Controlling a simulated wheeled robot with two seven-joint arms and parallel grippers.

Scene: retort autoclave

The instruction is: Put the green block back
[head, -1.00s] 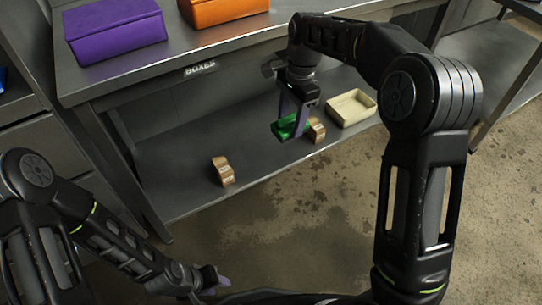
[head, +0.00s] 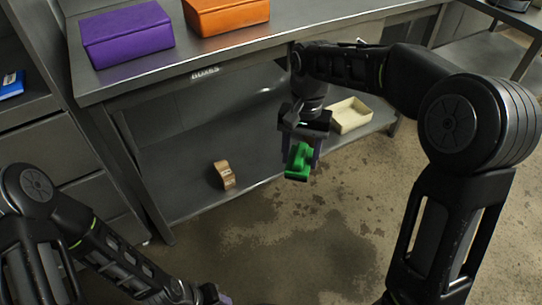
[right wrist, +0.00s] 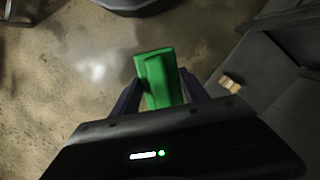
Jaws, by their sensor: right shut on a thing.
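The green block (head: 298,161) is held between the fingers of my right gripper (head: 302,152), in front of the lower shelf's front edge and above the floor in the head view. In the right wrist view the green block (right wrist: 157,80) stands out between the two dark fingers of my right gripper (right wrist: 157,96). My left gripper (head: 222,298) is at the bottom edge of the head view, mostly cut off, and its jaws cannot be made out.
A steel bench has a lower shelf (head: 185,155) labelled BOXES above. On that shelf are a wooden block (head: 224,175) and a cream open tray (head: 343,122). A purple box (head: 128,37) and an orange box (head: 228,14) stand on top. Floor in front is clear.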

